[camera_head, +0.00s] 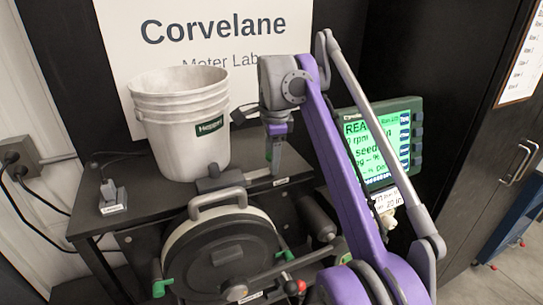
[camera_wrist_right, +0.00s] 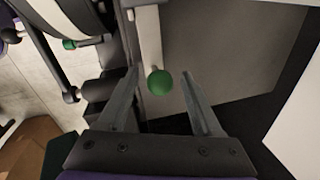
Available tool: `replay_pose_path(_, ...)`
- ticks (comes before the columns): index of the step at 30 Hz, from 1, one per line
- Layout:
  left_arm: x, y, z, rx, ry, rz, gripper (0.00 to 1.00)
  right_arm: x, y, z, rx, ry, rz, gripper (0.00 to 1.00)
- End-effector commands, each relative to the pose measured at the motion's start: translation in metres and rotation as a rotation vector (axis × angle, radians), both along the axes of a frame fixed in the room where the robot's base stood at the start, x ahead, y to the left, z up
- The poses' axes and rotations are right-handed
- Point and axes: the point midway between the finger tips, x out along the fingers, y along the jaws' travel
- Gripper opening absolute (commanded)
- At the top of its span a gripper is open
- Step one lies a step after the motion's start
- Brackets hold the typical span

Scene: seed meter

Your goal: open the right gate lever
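In the right wrist view my right gripper (camera_wrist_right: 161,76) is open. A round green knob (camera_wrist_right: 160,82) shows between its fingertips, with a gap on both sides. The knob sits at the end of a pale flat bar (camera_wrist_right: 149,38), which looks like a gate lever. I cannot tell how deep the knob lies between the fingers. I cannot make out this knob in the head view. My left gripper is not in view.
A white bucket (camera_head: 183,125) stands on the dark table (camera_head: 120,185). A lit green screen (camera_head: 375,150) stands to the right, partly behind my arm. The meter has green clamps (camera_head: 285,256) and a red knob (camera_head: 292,287) in front. A dark panel lies close around the lever.

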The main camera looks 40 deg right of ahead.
Motion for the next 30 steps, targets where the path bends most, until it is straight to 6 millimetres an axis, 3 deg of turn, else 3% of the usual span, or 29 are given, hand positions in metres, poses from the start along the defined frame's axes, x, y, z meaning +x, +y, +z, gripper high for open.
replay_pose_path(10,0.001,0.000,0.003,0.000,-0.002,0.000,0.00,-0.001,0.000,0.009,0.000,0.000,-0.001,0.66)
replay_pose_path(21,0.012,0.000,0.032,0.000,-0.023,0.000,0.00,-0.013,0.007,0.081,0.000,-0.002,-0.001,0.66)
replay_pose_path(25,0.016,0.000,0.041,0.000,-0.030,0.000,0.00,-0.016,0.008,0.098,0.000,-0.002,0.000,0.66)
replay_pose_path(30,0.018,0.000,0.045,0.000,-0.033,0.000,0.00,-0.018,0.009,0.107,0.000,-0.001,0.000,0.66)
